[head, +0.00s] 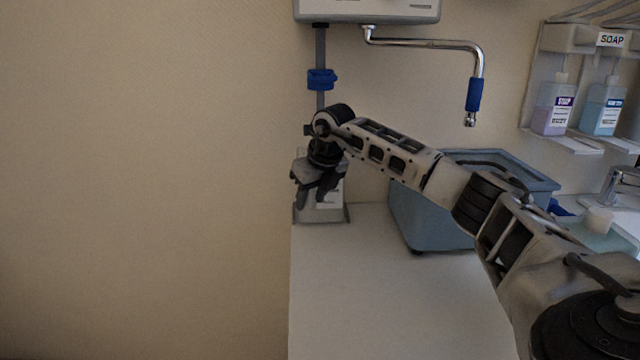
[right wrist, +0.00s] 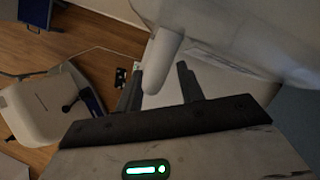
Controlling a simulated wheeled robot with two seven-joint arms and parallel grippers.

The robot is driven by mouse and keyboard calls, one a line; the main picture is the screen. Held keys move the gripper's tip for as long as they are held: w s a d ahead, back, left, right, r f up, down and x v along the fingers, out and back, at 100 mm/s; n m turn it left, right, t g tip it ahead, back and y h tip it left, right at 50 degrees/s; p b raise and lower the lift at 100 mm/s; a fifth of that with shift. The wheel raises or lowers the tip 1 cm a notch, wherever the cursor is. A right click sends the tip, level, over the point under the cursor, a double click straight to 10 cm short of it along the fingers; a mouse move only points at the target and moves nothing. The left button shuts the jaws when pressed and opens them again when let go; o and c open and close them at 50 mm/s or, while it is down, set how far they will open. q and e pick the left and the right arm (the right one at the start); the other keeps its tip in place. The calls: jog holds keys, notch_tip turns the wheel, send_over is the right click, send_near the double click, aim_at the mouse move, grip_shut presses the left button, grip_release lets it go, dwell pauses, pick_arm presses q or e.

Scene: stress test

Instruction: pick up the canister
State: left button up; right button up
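I cannot surely identify the canister in either view. My right gripper (head: 311,198) hangs over the back left of the counter, in front of the pale base of a stand. In the right wrist view its two dark fingers (right wrist: 160,88) are spread apart. A pale, rounded spout-like part (right wrist: 163,60) of a large whitish object shows between them in the picture, with a gap to the right finger. I cannot tell how deep it lies. My left gripper is not in view.
A blue-grey tub (head: 430,215) stands right of the gripper, behind my right arm. A metal pipe with a blue grip (head: 474,95) hangs above. Soap bottles (head: 553,105) and a small pale cylinder (head: 598,220) are at the right. The front counter (head: 370,300) is clear.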

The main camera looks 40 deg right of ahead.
jog(key=shift+w+f, duration=0.1)
jog(key=shift+f, duration=0.15)
jog(key=c, duration=0.8)
grip_shut()
jog(key=shift+r, duration=0.15)
